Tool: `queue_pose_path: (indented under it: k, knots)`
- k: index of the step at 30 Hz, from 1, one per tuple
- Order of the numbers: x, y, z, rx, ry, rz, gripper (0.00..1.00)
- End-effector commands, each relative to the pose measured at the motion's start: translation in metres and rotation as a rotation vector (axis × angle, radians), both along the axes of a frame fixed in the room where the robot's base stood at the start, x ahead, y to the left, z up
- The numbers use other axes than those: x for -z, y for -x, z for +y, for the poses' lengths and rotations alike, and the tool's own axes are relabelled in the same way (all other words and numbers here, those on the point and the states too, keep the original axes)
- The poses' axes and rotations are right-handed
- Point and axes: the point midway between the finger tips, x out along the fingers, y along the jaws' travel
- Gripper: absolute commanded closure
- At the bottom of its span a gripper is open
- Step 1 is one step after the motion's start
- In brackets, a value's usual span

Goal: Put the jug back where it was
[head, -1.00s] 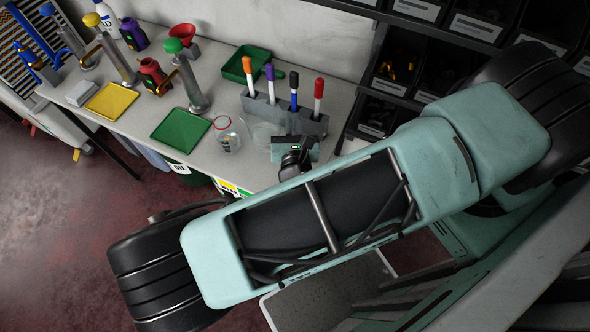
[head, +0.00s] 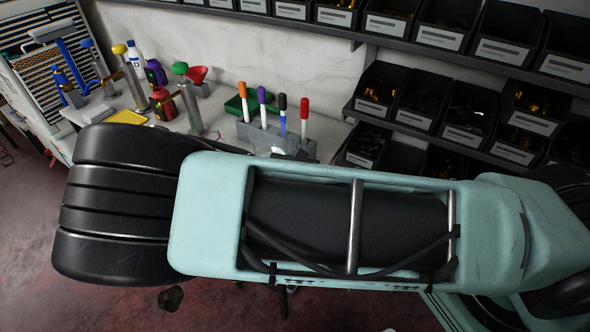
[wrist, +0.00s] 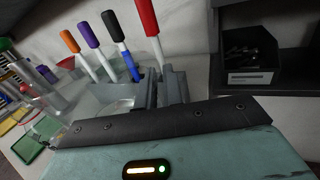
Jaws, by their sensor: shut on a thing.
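The jug (wrist: 112,101) is a clear container, seen in the wrist view beyond the dark front edge of my gripper (wrist: 165,124), in front of the marker holder. In the head view my arm covers the gripper and most of the front of the table. Whether the jug touches the table cannot be told.
The grey marker holder (head: 296,135) with several markers stands close behind the jug. Dark parts bins (head: 384,92) hang at the right.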

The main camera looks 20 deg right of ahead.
Motion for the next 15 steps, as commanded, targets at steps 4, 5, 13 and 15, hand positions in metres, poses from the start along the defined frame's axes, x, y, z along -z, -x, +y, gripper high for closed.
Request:
queue_pose_path:
  k: [4, 5, 13, 15]
  knots:
    - [0.013, -0.001, 0.0, 0.0, 0.0, -0.004, 1.0]
    - [0.014, 0.0, 0.0, 0.0, 0.0, -0.004, 1.0]
    - [0.045, 0.0, 0.0, -0.001, 0.001, -0.003, 1.0]
    - [0.051, 0.0, 0.0, 0.0, -0.001, -0.003, 1.0]
